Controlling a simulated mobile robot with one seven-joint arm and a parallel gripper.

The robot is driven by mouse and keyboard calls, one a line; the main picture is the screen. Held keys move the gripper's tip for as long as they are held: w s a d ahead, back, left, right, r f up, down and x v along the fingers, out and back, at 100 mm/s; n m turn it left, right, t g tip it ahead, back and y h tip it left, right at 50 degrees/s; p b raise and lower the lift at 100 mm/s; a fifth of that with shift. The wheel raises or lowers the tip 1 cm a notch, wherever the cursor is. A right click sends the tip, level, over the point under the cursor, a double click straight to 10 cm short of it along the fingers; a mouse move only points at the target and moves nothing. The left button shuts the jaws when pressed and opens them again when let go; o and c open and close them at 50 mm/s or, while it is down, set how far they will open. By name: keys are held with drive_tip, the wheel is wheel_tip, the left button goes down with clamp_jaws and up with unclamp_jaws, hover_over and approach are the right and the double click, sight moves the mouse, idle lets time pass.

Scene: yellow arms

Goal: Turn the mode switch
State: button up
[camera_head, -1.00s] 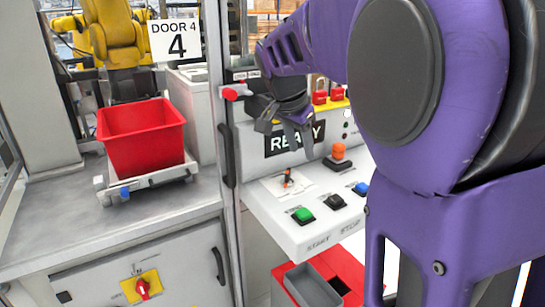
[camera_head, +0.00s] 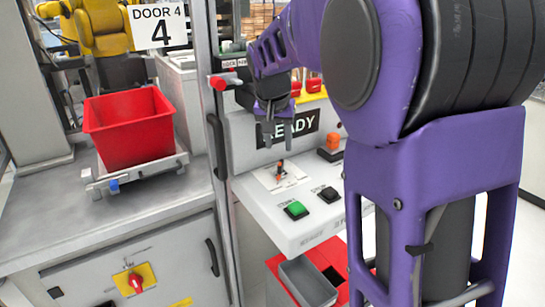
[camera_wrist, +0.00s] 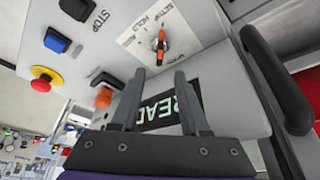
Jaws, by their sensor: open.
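The mode switch (camera_head: 280,170) is a small orange-and-black lever on a white label plate on the sloped console. In the wrist view the switch (camera_wrist: 161,46) stands on the plate, with SETUP and HOLD lettering beside it. My gripper (camera_head: 278,141) is open and empty above and behind the switch, in front of the READY display, with its fingers pointing down. In the wrist view my gripper (camera_wrist: 160,75) has its two fingers apart, with the switch just beyond the gap between the tips. No contact with it is visible.
A green button (camera_head: 296,209) and a black button (camera_head: 328,194) sit in front of the switch. An orange knob (camera_head: 334,142) is to its right. The READY display (camera_head: 304,124) is behind my fingers. A black door handle (camera_head: 216,147) stands left. A red bin (camera_head: 130,127) is farther left.

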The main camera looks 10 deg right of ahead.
sight(281, 162)
drive_tip(key=x, duration=0.8)
drive_tip(key=shift+w+f, duration=0.15)
clamp_jaws()
